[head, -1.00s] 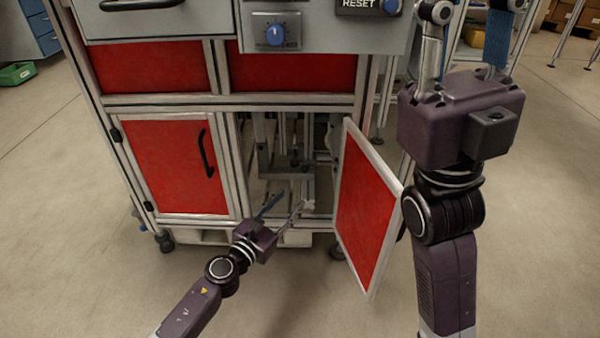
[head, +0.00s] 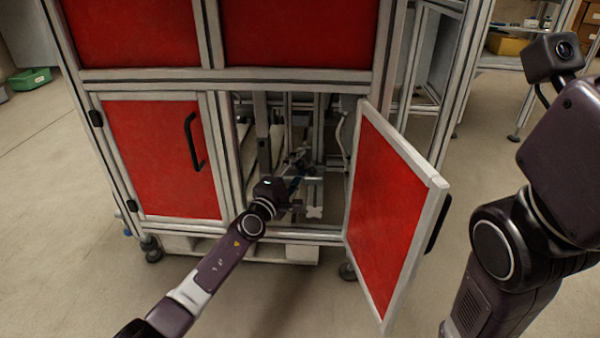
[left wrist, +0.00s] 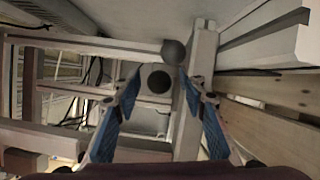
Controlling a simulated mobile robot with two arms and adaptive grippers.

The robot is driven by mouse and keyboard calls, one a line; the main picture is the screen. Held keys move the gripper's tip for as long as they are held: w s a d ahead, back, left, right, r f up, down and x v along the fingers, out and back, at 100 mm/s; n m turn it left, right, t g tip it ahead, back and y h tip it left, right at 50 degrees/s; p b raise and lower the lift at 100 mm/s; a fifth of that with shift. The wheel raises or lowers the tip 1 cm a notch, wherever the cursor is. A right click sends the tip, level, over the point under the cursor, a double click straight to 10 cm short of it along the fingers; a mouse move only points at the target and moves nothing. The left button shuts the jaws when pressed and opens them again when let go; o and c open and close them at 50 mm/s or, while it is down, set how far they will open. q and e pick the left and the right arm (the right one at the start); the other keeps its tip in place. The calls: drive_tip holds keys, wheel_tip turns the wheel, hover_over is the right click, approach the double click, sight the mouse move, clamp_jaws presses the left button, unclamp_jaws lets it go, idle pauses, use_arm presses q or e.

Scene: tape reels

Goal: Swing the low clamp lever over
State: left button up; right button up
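My left gripper (head: 296,172) reaches through the open doorway into the lower right bay of the cabinet. In the left wrist view its two blue-padded fingers (left wrist: 160,78) are apart, with nothing pinched between them. A dark round knob (left wrist: 159,80) shows in the gap between the fingertips, and a greyer ball (left wrist: 174,52) sits just beyond and above it. They look like parts of the low clamp lever, but its arm is hard to make out. In the head view my gripper and wrist hide much of the clamp. My right gripper is out of view.
The red door (head: 383,210) stands open to the right of the bay. The left red door (head: 163,160) is shut. In the left wrist view a pale post (left wrist: 196,95) rises close by the right finger.

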use_arm(q)
drive_tip(key=shift+w+d, duration=0.15)
drive_tip(key=shift+w, duration=0.2)
drive_tip(key=shift+c, duration=0.4)
clamp_jaws()
